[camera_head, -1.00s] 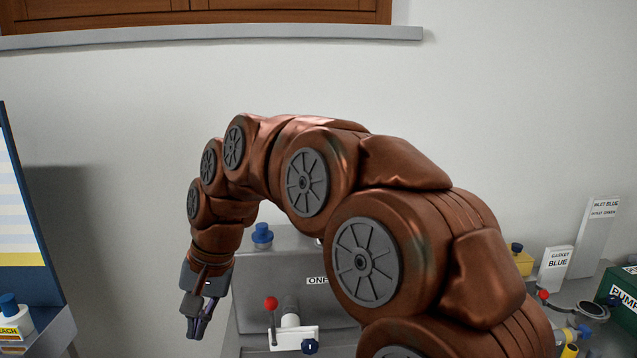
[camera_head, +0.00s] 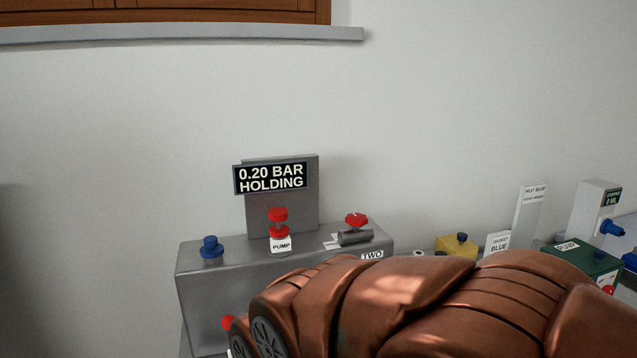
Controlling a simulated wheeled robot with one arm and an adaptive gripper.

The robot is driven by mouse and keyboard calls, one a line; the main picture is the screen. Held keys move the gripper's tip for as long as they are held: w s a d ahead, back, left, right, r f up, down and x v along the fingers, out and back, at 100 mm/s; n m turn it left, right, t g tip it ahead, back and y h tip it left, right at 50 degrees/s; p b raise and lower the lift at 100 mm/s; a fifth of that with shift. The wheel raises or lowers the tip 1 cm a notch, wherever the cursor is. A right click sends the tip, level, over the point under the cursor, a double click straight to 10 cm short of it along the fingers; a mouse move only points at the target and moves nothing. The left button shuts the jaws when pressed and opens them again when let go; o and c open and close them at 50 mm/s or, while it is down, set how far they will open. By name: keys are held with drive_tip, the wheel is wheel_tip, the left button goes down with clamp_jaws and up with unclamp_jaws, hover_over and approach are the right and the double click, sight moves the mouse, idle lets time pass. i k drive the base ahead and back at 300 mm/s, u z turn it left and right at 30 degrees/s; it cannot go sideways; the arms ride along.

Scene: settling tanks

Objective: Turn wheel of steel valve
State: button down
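A small steel valve body (camera_head: 354,238) lies on top of the grey cabinet (camera_head: 215,300). A red wheel (camera_head: 357,220) sits on it. I cannot tell whether this is the valve that the task names. My gripper is out of view now. My copper-coloured arm stretches across the bottom of the picture and hides the cabinet's lower right front.
A display (camera_head: 271,177) reads "0.20 BAR HOLDING". Below it stands a red PUMP knob (camera_head: 279,222), with a blue knob (camera_head: 211,247) to its left. A yellow box (camera_head: 456,246) and a green box (camera_head: 580,262) stand at right.

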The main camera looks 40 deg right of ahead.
sight(353, 220)
drive_tip(key=z, duration=0.8)
drive_tip(key=k, duration=0.35)
drive_tip(key=i, duration=0.35)
